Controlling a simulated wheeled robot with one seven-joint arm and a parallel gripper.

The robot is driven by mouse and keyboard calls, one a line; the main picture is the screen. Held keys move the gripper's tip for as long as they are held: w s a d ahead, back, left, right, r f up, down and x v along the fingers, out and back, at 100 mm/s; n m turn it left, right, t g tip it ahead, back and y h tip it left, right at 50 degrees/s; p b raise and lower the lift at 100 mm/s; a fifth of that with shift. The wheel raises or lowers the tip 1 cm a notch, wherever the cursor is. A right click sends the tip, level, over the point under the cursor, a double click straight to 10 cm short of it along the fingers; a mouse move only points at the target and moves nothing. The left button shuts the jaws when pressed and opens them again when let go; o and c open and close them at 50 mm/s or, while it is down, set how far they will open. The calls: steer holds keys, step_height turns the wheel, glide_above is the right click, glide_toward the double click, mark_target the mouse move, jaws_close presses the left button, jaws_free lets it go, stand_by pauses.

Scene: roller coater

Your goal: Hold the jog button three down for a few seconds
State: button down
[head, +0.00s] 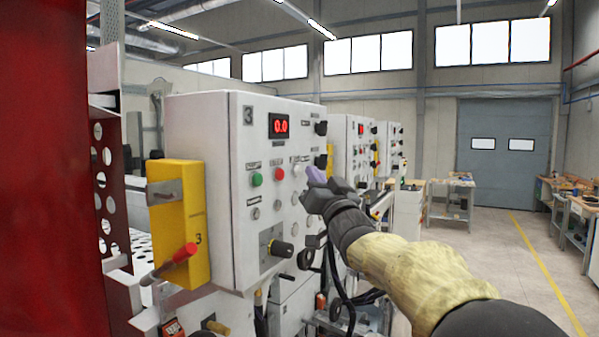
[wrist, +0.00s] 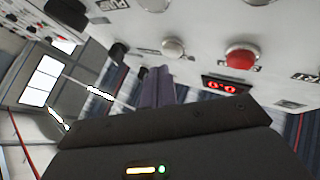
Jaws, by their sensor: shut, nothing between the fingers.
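A white control cabinet (head: 216,130) marked 3 has a face with a red 0.0 display (head: 279,125), a green button (head: 256,179), a red button (head: 279,173) and a pale button (head: 297,170). The label beside the pale button is too small to read, so I cannot tell if it is the jog button. My gripper (head: 316,176), with purple fingers, is shut and empty just right of the pale button. In the wrist view the shut fingers (wrist: 157,86) point toward the panel beside the pale button (wrist: 173,47); contact cannot be told.
The red button (wrist: 240,58) and display (wrist: 220,85) show close by in the wrist view. Black knobs (head: 321,128) line the panel's right edge, and a black knob (head: 281,248) sticks out below. A yellow box (head: 181,220) with a red-handled lever is on the left. Similar cabinets (head: 352,150) stand behind.

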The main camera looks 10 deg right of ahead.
steer(key=shift+w+a, duration=0.2)
steer(key=shift+a, duration=0.15)
steer(key=shift+w+a, duration=0.25)
steer(key=shift+a, duration=0.15)
stand_by(4.8)
steer(key=shift+b, duration=0.3)
stand_by(0.4)
steer(key=shift+s+d+b, duration=0.3)
steer(key=shift+s+d, duration=0.2)
steer(key=shift+d, duration=0.25)
steer(key=shift+s+d+b, duration=0.2)
steer(key=shift+s+d, duration=0.55)
steer(key=shift+d, duration=0.25)
steer(key=shift+s+d+b, duration=0.15)
steer(key=shift+s+d, duration=0.55)
steer(key=shift+d, duration=0.3)
